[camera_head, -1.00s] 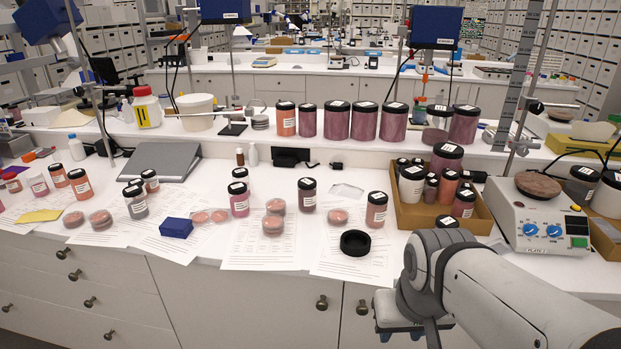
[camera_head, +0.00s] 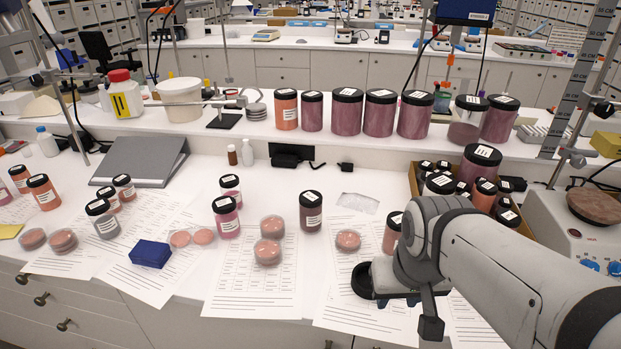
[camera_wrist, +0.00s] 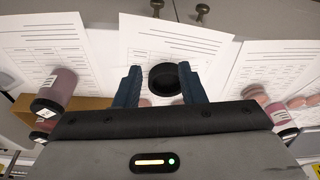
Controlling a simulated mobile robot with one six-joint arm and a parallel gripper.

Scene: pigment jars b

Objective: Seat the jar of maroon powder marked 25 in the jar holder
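The jar holder looks to be the black ring (camera_head: 363,279) on a paper sheet near the bench's front edge, partly covered by my arm. In the wrist view the empty holder (camera_wrist: 165,78) shows between my fingers. My gripper (camera_wrist: 160,70) is open, with nothing held, its blue fingers either side of the ring; I cannot tell its height above it. Jars of dark pink to maroon powder stand about, such as one on the sheets (camera_head: 311,212) and one beside my arm (camera_head: 391,233). No number 25 is legible, so I cannot tell which jar is marked so.
A carton of jars (camera_head: 413,180) stands right, behind my arm. Petri dishes (camera_head: 268,252), a blue box (camera_head: 150,252) and a grey laptop-like slab (camera_head: 143,161) lie left. Large jars (camera_head: 381,114) line the raised shelf.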

